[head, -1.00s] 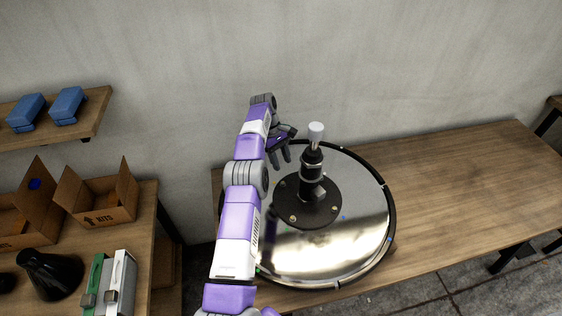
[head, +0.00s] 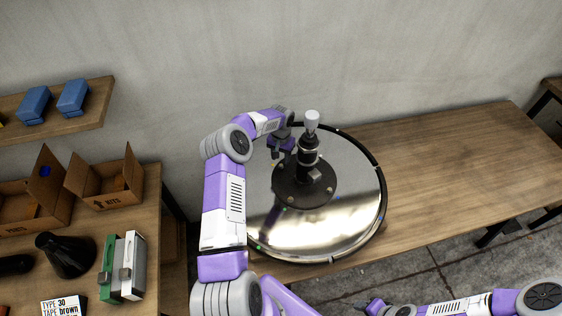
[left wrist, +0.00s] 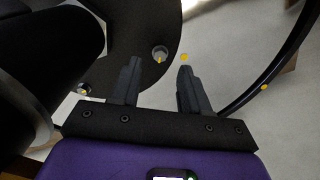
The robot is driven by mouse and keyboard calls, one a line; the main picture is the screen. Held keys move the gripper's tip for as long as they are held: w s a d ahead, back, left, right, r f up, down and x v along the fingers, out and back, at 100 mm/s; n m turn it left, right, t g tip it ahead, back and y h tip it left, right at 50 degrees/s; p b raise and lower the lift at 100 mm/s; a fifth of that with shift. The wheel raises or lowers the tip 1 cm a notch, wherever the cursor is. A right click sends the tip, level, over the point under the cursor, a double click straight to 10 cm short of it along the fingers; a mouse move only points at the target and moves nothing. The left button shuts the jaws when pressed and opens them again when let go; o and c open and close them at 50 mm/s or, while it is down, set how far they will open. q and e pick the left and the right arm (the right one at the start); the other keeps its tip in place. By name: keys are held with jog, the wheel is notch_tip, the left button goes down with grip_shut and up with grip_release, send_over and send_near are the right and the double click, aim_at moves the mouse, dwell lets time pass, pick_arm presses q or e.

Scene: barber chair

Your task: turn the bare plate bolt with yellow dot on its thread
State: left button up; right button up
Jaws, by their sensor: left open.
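The black round plate (head: 290,184) sits on the mirror-like disc of the upturned chair base, around the black column. In the left wrist view a bolt (left wrist: 160,54) sits near the plate's edge, with a yellow dot (left wrist: 183,57) beside it on the disc. A second plate bolt (left wrist: 84,89) shows at the left. My left gripper (left wrist: 158,64) is open and empty, its fingers appearing either side of the first bolt; contact cannot be told. In the head view my left gripper (head: 280,148) is behind the column's left side. My right gripper (head: 372,306) is low at the bottom edge.
The column (head: 308,150) with its pale tip rises close to my left gripper. The disc's dark rim (head: 383,190) surrounds the work area. The wooden table (head: 450,150) is clear to the right. A side shelf with boxes (head: 105,180) stands left.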

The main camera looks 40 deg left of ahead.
aim_at(281, 166)
pick_arm(q)
jog(key=shift+f, duration=2)
grip_shut()
